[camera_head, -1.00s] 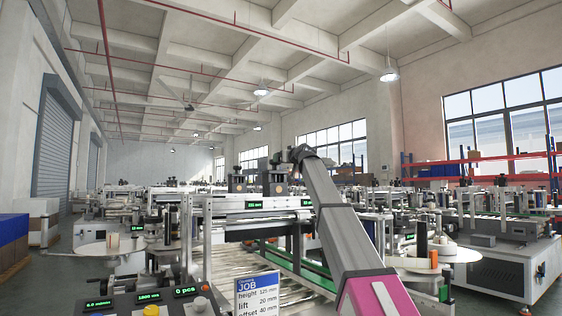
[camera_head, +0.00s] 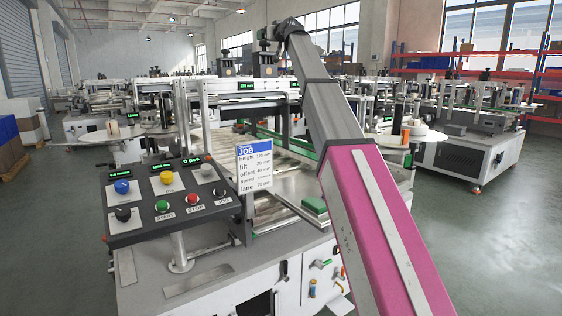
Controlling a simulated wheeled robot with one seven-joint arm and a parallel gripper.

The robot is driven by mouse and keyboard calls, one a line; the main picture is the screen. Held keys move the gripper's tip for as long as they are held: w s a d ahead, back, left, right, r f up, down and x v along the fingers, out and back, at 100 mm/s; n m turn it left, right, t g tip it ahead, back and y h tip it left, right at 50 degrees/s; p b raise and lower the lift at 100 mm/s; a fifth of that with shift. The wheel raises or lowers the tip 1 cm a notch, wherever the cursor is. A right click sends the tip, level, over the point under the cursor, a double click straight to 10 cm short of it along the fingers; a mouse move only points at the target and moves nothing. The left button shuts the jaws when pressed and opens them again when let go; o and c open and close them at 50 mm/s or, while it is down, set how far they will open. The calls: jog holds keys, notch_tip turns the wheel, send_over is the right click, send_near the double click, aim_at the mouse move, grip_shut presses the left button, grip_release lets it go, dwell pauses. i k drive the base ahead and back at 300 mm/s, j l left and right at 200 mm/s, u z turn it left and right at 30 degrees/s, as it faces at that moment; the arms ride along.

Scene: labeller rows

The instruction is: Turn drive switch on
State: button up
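The labeller's control panel (camera_head: 168,194) stands at the left of the view, with small green displays, coloured knobs and START, STOP and JOG buttons. A black knob (camera_head: 123,213) sits at the panel's lower left, and its label is hidden or too small to read. Below, the white cabinet front (camera_head: 264,280) carries small handles and switches (camera_head: 326,264). I cannot tell from the lettering which control is the drive switch. My arm crosses the right of the panel area and reaches up and away. My gripper does not show.
A JOB card (camera_head: 254,166) stands beside the panel. The conveyor bed and a green block (camera_head: 314,205) lie behind it. More labellers fill the rows behind, one white machine (camera_head: 462,160) at the right. Grey floor (camera_head: 500,240) is clear at the right.

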aim_at(123, 214)
jog(key=k+j, duration=0.2)
jog(key=k, duration=0.35)
jog(key=k+j, duration=0.15)
jog(key=k, duration=0.45)
